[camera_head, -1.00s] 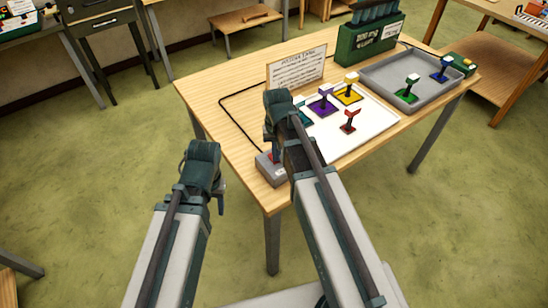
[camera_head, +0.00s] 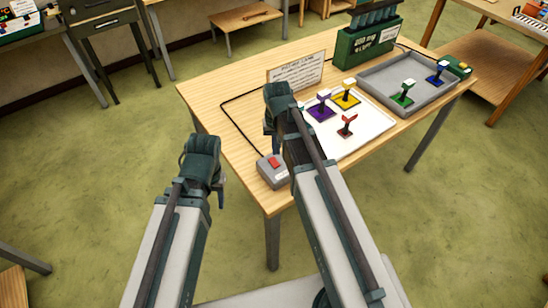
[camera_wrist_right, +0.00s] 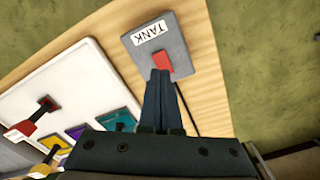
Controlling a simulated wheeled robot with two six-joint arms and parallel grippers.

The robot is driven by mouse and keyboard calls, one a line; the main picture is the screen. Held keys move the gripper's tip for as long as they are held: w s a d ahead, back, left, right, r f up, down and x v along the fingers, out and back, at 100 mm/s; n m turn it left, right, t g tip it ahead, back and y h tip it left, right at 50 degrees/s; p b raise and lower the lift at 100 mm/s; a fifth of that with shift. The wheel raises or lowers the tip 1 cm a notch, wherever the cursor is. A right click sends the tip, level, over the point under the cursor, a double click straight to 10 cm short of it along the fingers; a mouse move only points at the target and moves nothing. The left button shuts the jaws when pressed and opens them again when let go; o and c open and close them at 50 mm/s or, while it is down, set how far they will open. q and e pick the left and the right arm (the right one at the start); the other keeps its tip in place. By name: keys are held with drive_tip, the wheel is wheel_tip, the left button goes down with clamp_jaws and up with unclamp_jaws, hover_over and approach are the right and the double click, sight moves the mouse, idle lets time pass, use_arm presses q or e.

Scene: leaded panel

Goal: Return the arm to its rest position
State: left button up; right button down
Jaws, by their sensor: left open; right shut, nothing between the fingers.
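My right gripper (camera_head: 270,126) is above the table's left side; in the right wrist view its fingers (camera_wrist_right: 161,74) are shut with nothing between them. Below it is a grey box (camera_head: 268,177) with a red switch (camera_head: 275,162). In the wrist view the box (camera_wrist_right: 143,62) has a label reading TANK, and the fingertips overlap the red switch (camera_wrist_right: 165,62) in the picture; whether they touch it I cannot tell. My left gripper (camera_head: 217,191) hangs open and empty, left of the table over the floor. Its fingers are partly hidden by the wrist.
A grey tray (camera_head: 375,85) holds green (camera_head: 404,93) and blue (camera_head: 437,74) ones. A sign (camera_head: 296,70) and a green rack (camera_head: 366,50) stand behind.

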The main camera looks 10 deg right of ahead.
drive_tip(key=shift+r, duration=0.45)
drive_tip(key=shift+s+a, duration=0.1)
drive_tip(key=s+a+f+n+b, duration=0.2)
drive_tip(key=s+a+n, duration=0.1)
drive_tip(key=s+a, duration=0.2)
drive_tip(key=s+a+f+n+h+b, duration=0.1)
drive_tip(key=s+a+f+n+b, duration=0.1)
drive_tip(key=s+a, duration=0.3)
drive_tip(key=s, duration=0.4)
drive_tip(key=shift+n, duration=0.4)
